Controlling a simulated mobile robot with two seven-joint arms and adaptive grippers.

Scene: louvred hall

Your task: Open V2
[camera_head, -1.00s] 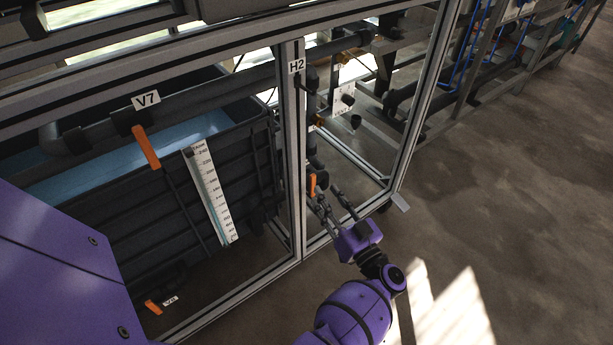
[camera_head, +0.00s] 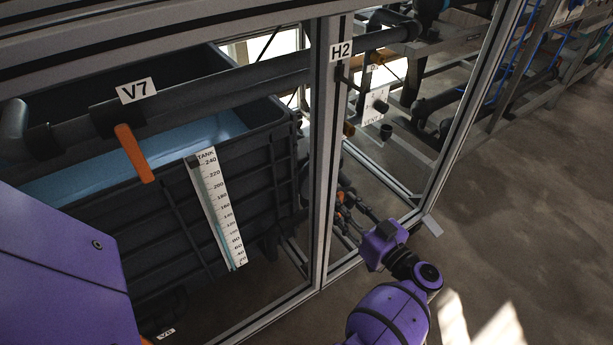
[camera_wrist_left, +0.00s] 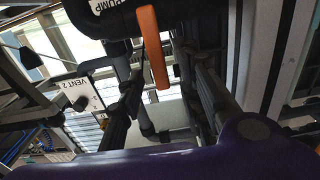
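No label reading V2 is legible in these frames. In the head view, my left gripper (camera_head: 352,208) reaches low into the frame bay right of the H2 post. Its fingers are small and partly merge with dark pipes and an orange valve handle there. In the left wrist view, an orange handle (camera_wrist_left: 152,45) hangs down at the top centre, beside a partly cut label ending in "UMP" (camera_wrist_left: 107,4). The two dark fingers of my left gripper (camera_wrist_left: 165,85) stand apart on either side of it, open. Contact with the handle cannot be told. My right gripper is not in view.
The V7 label (camera_head: 137,91) and its orange handle (camera_head: 133,152) are on the pipe above the tank (camera_head: 150,215). The H2 post (camera_head: 325,150) stands left of my gripper. A vent sign (camera_head: 375,105) is behind. The floor (camera_head: 540,220) at right is clear.

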